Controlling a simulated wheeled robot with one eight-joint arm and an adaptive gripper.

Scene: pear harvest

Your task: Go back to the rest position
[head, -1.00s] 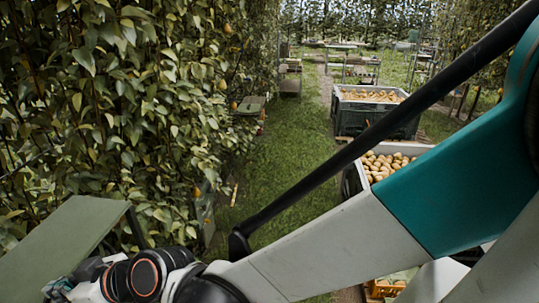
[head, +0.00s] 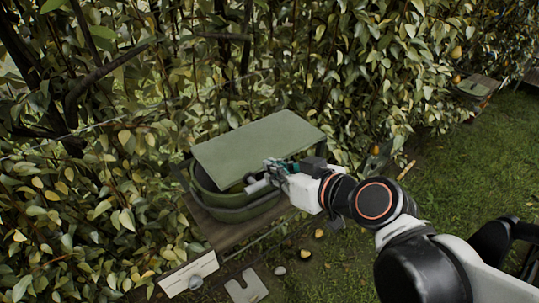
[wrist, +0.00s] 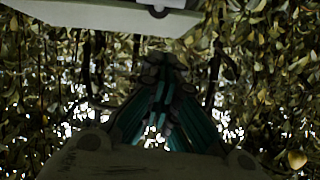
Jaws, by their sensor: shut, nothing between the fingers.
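A pale panel edge (wrist: 100,15) crosses the top of that view.
The box stands on a wooden shelf (head: 215,232) against a dense leafy hedge (head: 110,190). A few fruits (head: 319,233) and pale plates (head: 246,287) lie on the ground below. Open grass (head: 440,170) lies to the right. Another green-lidded box (head: 478,86) is at the upper right.

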